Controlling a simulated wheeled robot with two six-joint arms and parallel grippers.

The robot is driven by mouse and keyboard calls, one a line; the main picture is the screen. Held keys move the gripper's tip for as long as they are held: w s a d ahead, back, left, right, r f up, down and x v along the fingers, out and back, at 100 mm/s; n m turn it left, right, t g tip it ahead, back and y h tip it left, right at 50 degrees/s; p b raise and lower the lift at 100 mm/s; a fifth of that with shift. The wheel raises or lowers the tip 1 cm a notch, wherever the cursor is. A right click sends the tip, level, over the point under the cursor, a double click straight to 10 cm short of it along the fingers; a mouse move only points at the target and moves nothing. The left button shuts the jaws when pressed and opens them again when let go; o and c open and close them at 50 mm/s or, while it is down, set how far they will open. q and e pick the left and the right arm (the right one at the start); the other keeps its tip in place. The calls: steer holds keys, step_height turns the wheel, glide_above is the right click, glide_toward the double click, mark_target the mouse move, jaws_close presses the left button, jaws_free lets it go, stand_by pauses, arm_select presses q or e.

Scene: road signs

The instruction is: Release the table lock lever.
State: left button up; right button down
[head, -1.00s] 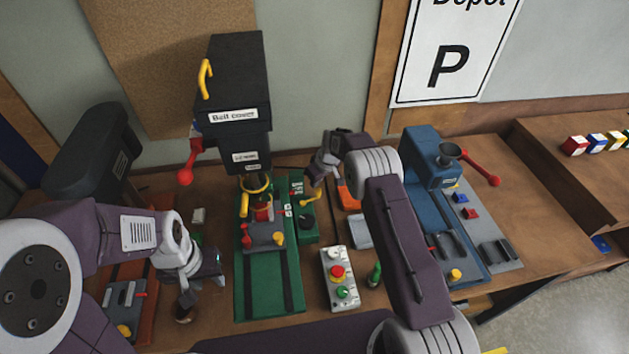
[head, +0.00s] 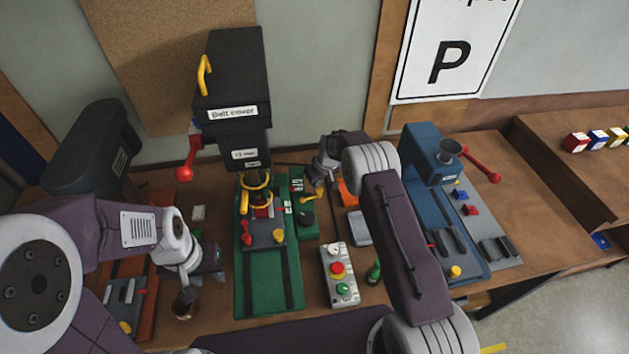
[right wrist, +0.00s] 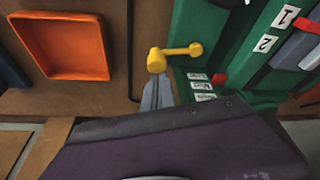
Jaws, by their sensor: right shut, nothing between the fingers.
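A yellow lever (head: 308,199) sticks out from the side of the green machine base; I take it as the table lock lever. It shows larger in the right wrist view (right wrist: 176,54), with a thick round hub at the left and a ball end at the right. My right gripper (head: 319,184) is shut and empty, close beside the lever. In the right wrist view its grey fingertips (right wrist: 158,82) are just below the hub; whether they touch it I cannot tell. My left gripper (head: 215,262) hangs over the bench left of the green base, its jaws unclear.
The black drill head (head: 235,100) with a red-knobbed handle (head: 186,174) stands behind the green base. A control box (head: 340,275) and a green bottle (head: 374,272) are in front. An orange tray (right wrist: 65,45) lies left of the lever. A blue machine (head: 430,160) stands at right.

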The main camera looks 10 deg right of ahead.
steer(key=m, duration=0.1)
steer(key=s+m, duration=0.1)
steer(key=shift+s+d+m+h+b, duration=0.2)
steer(key=shift+m+h+b, duration=0.1)
steer(key=shift+h, duration=0.1)
steer(key=shift+s+d+f+m+b, duration=0.1)
steer(key=shift+s+m+b, duration=0.2)
steer(key=shift+m, duration=0.2)
steer(key=shift+s, duration=0.15)
steer(key=shift+s+r, duration=0.2)
arm_select(q)
steer(key=shift+s+f, duration=0.45)
steer(key=shift+f, duration=0.25)
steer(key=shift+w, duration=0.15)
arm_select(e)
steer(key=shift+d, duration=0.2)
arm_select(q)
steer(key=shift+r, duration=0.1)
arm_select(e)
steer(key=shift+s+d+f, duration=0.15)
steer(key=shift+s+d, duration=0.15)
steer(key=shift+s, duration=0.2)
